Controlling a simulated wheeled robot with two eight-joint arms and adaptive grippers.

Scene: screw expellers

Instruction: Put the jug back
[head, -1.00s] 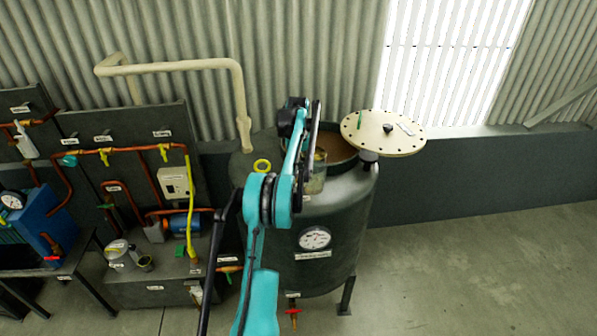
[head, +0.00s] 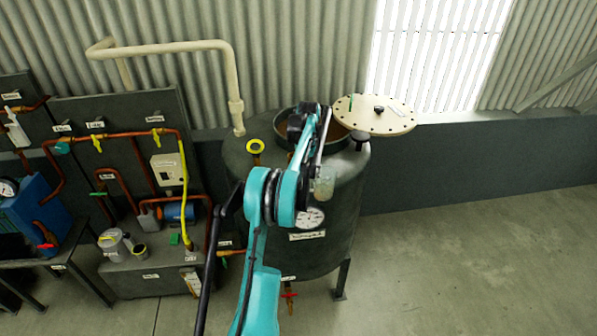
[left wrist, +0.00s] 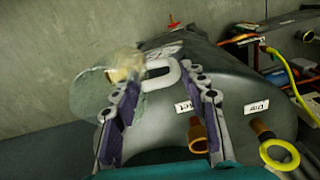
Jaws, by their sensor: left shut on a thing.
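A clear jug (head: 323,182) hangs in front of the upper wall of the dark tank (head: 335,235), above the round gauge (head: 310,217). In the left wrist view the see-through jug (left wrist: 90,95) is at the left, with its pale handle (left wrist: 160,75) between the fingers. My left gripper (left wrist: 166,88) is shut on the jug; in the head view the arm and wrist partly hide it. I cannot tell whether the jug is upright or holds anything. My right gripper is in neither view.
The tank's top opening (head: 340,132) shows brown contents, with a round cream lid (head: 374,114) swung aside. A yellow ring fitting (head: 255,147) stands on the tank top. A bench at left bears a metal can (head: 112,243), pipes and a blue pump (head: 180,212). The floor at right is clear.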

